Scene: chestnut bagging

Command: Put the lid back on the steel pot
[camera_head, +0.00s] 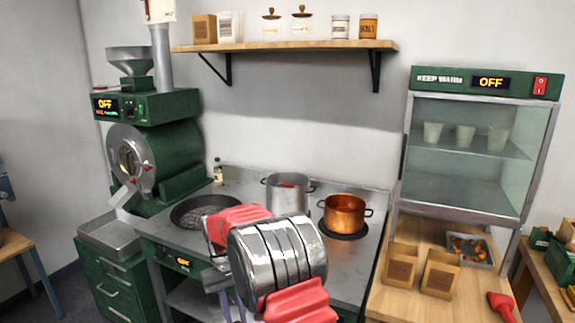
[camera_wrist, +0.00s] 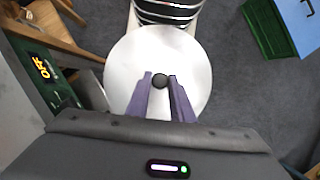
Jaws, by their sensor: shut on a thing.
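The lid (camera_wrist: 127,68) is a round pale metal disc with a small black knob (camera_wrist: 160,80), seen from above in the wrist view. My gripper (camera_wrist: 160,88) is shut on the knob, one purple finger on each side. The lid is held above the grey floor, apart from the pot. The steel pot (camera_head: 287,199) stands open at the back of the stove in the head view, with something reddish inside. My arm covers part of the stove in front of it, and I cannot make out the lid clearly there.
A copper pot (camera_head: 345,214) stands just right of the steel pot. A dark perforated pan (camera_head: 200,211) is to its left. The keep-warm cabinet (camera_head: 470,150) and paper bags (camera_head: 401,264) are at right. A shelf (camera_head: 290,46) hangs above the stove.

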